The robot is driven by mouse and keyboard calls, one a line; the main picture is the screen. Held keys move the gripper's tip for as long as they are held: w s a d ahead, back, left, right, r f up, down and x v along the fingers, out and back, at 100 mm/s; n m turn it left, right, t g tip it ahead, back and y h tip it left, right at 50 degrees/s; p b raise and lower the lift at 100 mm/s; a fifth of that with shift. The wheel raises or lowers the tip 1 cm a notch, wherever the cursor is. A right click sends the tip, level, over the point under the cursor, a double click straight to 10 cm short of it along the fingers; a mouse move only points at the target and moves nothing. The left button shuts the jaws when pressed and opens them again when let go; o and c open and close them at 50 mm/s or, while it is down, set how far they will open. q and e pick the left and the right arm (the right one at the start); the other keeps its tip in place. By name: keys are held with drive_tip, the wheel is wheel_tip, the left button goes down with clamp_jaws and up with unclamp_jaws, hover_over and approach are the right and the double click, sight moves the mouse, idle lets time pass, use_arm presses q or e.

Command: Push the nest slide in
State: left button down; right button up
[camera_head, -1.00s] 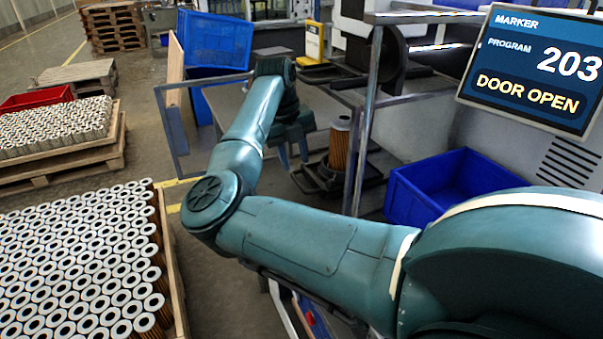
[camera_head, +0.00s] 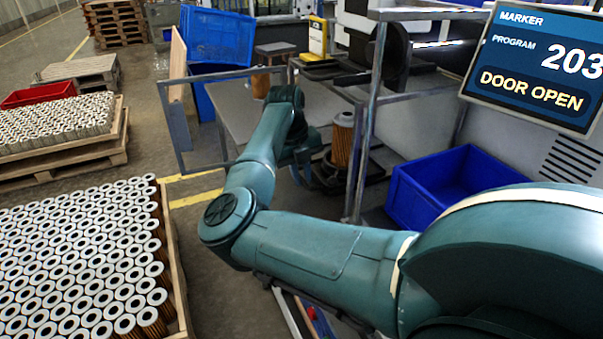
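The nest slide (camera_head: 326,182) is a dark, low carriage inside the marker's metal frame, and only part of it shows. A filter cartridge (camera_head: 342,143) with a pale top and amber pleated side stands upright on it. My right gripper (camera_head: 301,174) is low, just left of the slide and cartridge. Its fingers point down and are small and partly dark. I cannot tell whether they touch the slide or how far apart they are. My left gripper is not in view.
The marker screen (camera_head: 532,68) reads program 203, DOOR OPEN. A metal frame post (camera_head: 368,120) stands right of the cartridge. A blue bin (camera_head: 440,195) lies to the right. A pallet of cartridges (camera_head: 85,260) fills the lower left.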

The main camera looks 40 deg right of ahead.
sight(316, 175)
clamp_jaws()
drive_tip(key=shift+s+d, duration=0.3)
drive_tip(key=shift+d, duration=0.65)
drive_tip(key=shift+s+d, duration=0.25)
drive_tip(key=shift+d, duration=0.65)
drive_tip(key=shift+c, duration=0.2)
unclamp_jaws()
drive_tip(key=shift+a, duration=0.15)
drive_tip(key=o, duration=0.5)
drive_tip(key=shift+c, duration=0.2)
